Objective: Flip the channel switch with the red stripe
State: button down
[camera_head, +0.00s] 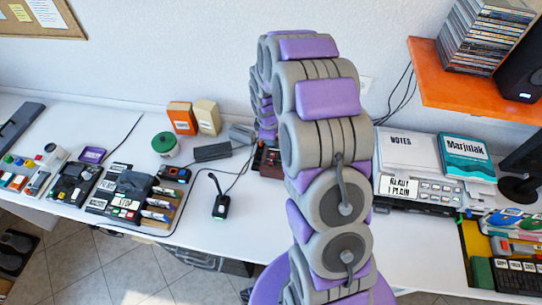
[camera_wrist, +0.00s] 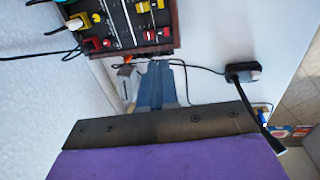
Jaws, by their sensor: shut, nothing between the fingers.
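A dark channel box (camera_wrist: 178,42) with reddish-brown sides fills the top of the wrist view. Its panel carries yellow, red and white controls, with a red one (camera_wrist: 149,35) near its lower edge. I cannot tell which control has a red stripe. My gripper (camera_wrist: 158,68) is shut and empty, its blue-grey fingers pointing at the box's near edge; I cannot tell whether they touch it. In the head view a corner of the dark box (camera_head: 268,163) shows beside my arm, which hides the rest of it and my gripper.
A black microphone-like device (camera_head: 221,205) stands on the white desk left of my arm, with cables running nearby. A labelled control unit (camera_head: 128,192) lies further left. A notes binder (camera_head: 406,150) and an orange shelf (camera_head: 455,85) are at right. Bare desk (camera_head: 190,235) lies in front.

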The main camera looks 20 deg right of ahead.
aim_at(271, 161)
jog(key=f, duration=0.4)
jog(key=w+f+b, duration=0.1)
jog(key=f, duration=0.4)
jog(key=d+f+b, duration=0.1)
jog(key=f, duration=0.3)
jog(key=shift+w+f, duration=0.2)
jog(key=shift+f, duration=0.25)
